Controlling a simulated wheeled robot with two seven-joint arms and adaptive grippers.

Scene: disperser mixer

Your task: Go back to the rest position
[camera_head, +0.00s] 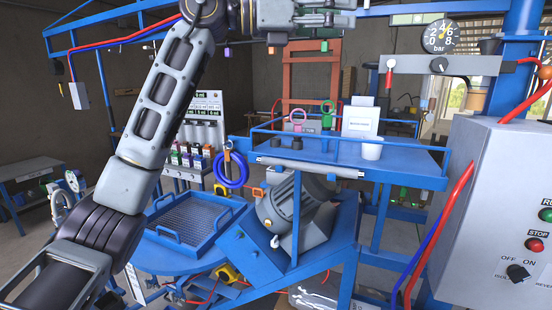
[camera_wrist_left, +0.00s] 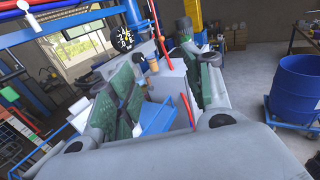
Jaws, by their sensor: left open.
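My left arm (camera_head: 163,108) rises from the lower left of the head view. My left gripper (camera_head: 328,18) is at the top edge, in front of the machine and above the blue shelf (camera_head: 405,165). Its upper part is cut off by the frame. In the left wrist view its two fingers with green pads stand apart, so the left gripper (camera_wrist_left: 162,78) is open, with nothing seen between the pads. My right gripper is not in view.
A grey control box (camera_head: 490,200) with a red stop button stands at right. A pressure gauge (camera_head: 440,37) hangs above the shelf. A blue tray (camera_head: 195,222) sits lower left of the shelf. A blue drum (camera_wrist_left: 299,90) stands at right in the wrist view.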

